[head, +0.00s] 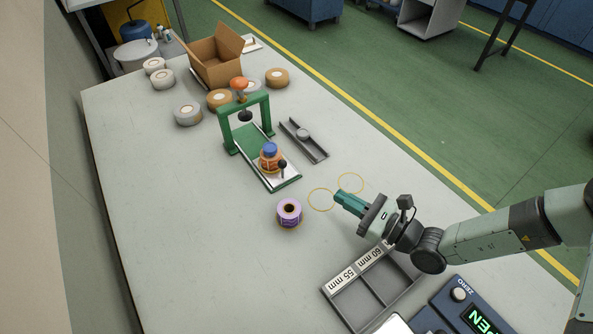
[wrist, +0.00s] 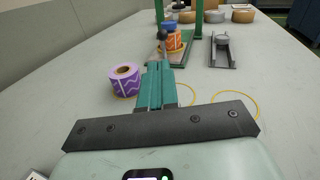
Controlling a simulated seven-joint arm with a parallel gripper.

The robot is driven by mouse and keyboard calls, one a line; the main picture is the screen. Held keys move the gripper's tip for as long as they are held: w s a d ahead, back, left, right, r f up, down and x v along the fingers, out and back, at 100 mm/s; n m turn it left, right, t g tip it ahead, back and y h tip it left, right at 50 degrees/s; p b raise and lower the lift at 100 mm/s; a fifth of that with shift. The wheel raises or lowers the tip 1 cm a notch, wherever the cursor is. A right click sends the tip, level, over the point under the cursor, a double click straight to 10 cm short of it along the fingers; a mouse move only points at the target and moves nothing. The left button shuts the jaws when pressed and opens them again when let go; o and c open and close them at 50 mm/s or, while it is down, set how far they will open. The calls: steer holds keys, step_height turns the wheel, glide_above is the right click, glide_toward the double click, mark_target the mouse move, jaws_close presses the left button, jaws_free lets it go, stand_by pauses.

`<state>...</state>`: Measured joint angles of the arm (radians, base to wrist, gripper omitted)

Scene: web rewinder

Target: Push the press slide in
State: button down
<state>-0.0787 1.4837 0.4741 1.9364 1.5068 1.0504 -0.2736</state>
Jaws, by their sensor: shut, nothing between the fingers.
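The green press (head: 246,112) stands at the middle of the table, with an orange knob (head: 239,84) on top. Its slide (head: 287,184) sticks out of the frame toward my side. An orange roll with a blue top (head: 269,158) sits on the slide, and a black ball handle (head: 282,164) stands at its outer end. My gripper (head: 338,198) is shut and empty, above the table to the right of the slide's outer end and apart from it. In the wrist view my fingers (wrist: 157,70) point toward the handle (wrist: 162,36), which shows just beyond their tips.
A purple roll (head: 289,212) stands near the slide's end. Two thin yellow rings (head: 321,199) are marked on the table. A grey rail fixture (head: 304,141) lies right of the press. Several rolls and a cardboard box (head: 215,62) are behind. A labelled tray (head: 338,302) lies in front.

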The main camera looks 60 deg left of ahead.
steer(key=shift+s+a+f+m+t, duration=0.2)
steer(key=shift+f+m+t, duration=0.05)
steer(key=shift+f+m, duration=0.15)
steer(key=shift+s+a+f+m+t, duration=0.15)
steer(key=shift+a+f+m+t, duration=0.1)
steer(key=shift+f+m, duration=0.1)
steer(key=shift+s+a, duration=0.15)
steer(key=shift+a, duration=0.15)
steer(key=x, duration=1.3)
steer(key=shift+r, duration=0.15)
steer(key=shift+a, duration=0.1)
steer(key=a, duration=1.3)
steer(key=shift+a, duration=0.15)
steer(key=shift+a+r, duration=0.1)
steer(key=shift+a, duration=0.55)
steer(key=shift+d, duration=0.1)
